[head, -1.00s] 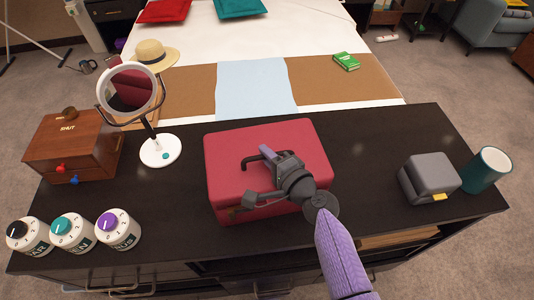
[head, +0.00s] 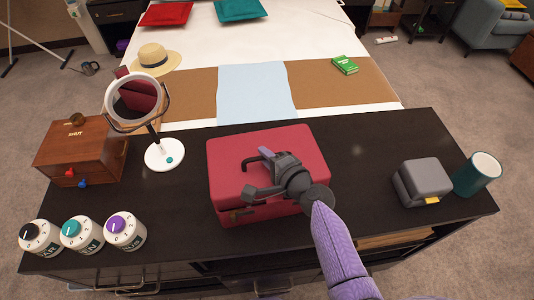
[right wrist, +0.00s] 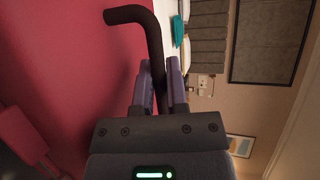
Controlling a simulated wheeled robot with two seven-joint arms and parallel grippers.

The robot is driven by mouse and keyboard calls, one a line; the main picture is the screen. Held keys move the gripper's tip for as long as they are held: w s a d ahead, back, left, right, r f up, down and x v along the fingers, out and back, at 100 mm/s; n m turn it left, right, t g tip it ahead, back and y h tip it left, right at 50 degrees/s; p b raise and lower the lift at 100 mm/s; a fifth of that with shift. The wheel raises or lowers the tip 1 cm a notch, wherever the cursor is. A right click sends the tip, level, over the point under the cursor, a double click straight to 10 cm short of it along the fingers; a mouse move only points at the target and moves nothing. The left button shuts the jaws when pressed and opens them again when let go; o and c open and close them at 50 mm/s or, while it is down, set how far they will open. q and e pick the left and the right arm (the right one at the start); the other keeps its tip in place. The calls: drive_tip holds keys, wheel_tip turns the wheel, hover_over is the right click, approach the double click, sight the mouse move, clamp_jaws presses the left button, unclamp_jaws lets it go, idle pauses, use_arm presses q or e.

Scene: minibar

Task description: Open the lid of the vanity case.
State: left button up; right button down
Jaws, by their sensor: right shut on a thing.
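The red vanity case (head: 225,155) stands on the dark counter, and its lid looks closed. A latch (head: 236,215) shows at its front left. A dark bent handle (head: 249,163) rises from the lid; in the right wrist view (right wrist: 148,32) it runs down between my fingers. My right gripper (head: 268,158) is over the lid and shut on this handle. In the right wrist view my purple-grey fingers (right wrist: 161,85) sit on either side of the bar. My right forearm and wrist cover the right front of the case. My left gripper is out of view.
A round mirror (head: 165,154) and a wooden box (head: 70,160) stand left of the case. Several dial-topped jars (head: 80,235) are front left. A grey box (head: 424,178) and a teal cup (head: 478,175) stand right. The bed (head: 185,100) lies behind the counter.

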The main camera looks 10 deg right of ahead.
drive_tip(key=w+r+g+p, duration=0.1)
drive_tip(key=r+p, duration=0.1)
drive_tip(key=p, duration=0.2)
drive_tip(key=w+r+m+g+p, duration=0.1)
drive_tip(key=w+r+g+p, duration=0.1)
drive_tip(key=p, duration=0.2)
drive_tip(key=shift+w+a+h, duration=0.2)
drive_tip(key=shift+w+h, duration=0.1)
drive_tip(key=shift+h, duration=0.1)
drive_tip(key=shift+w+r+g+p, duration=0.15)
drive_tip(key=shift+w+g+p, duration=0.2)
drive_tip(key=shift+w+g, duration=0.25)
drive_tip(key=shift+w+a+r+m+g+h, duration=0.15)
drive_tip(key=shift+w+m+g+h, duration=0.15)
drive_tip(key=shift+w+g, duration=0.3)
drive_tip(key=shift+w, duration=0.15)
drive_tip(key=c, duration=0.9)
unclamp_jaws()
